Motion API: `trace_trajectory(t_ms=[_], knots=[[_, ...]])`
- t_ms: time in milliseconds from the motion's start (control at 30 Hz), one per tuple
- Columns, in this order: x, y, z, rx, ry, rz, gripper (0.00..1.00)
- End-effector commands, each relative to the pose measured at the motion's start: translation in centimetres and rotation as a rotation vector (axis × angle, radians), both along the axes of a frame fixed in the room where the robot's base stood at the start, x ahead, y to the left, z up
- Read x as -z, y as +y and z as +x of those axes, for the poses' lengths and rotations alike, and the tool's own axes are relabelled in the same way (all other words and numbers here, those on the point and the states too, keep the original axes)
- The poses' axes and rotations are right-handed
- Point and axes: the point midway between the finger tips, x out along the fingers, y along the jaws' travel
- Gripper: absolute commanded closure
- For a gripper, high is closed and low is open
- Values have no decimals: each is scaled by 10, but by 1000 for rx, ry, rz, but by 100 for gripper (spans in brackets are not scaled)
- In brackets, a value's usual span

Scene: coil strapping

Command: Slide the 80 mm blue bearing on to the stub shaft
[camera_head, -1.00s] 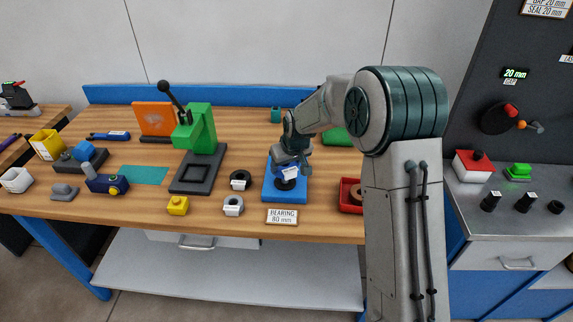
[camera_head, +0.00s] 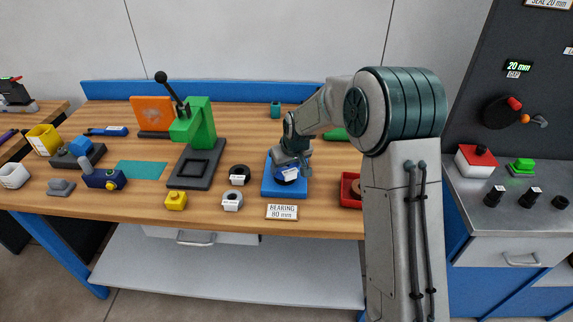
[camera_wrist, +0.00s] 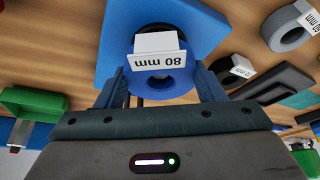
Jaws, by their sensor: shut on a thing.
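The blue bearing (camera_wrist: 160,88) carries a white "80 mm" label and fills the space between my fingers in the wrist view. My gripper (camera_wrist: 162,80) is shut on it, one finger on each side. In the head view the bearing (camera_head: 284,173) is low over the blue base plate (camera_head: 271,191), under my gripper (camera_head: 291,162). The black stub shaft stands on this plate (camera_wrist: 112,48). The bearing and its label largely hide the shaft, so I cannot tell how far the bearing is around it.
A black ring (camera_head: 239,174) and a grey ring (camera_head: 232,200) lie left of the plate. A green press (camera_head: 202,130) stands further left. A red tray (camera_head: 346,190) is to the right. A "BEARING 80 mm" sign (camera_head: 282,212) is at the front edge.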

Motion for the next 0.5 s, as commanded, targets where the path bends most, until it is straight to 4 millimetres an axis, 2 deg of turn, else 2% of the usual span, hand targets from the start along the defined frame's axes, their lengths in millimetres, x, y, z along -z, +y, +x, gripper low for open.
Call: trace_trajectory(t_ms=[433,467,500], knots=[[19,0,0,0,-2,1,92],[17,0,0,0,-2,1,29],[17,0,0,0,-2,1,18]])
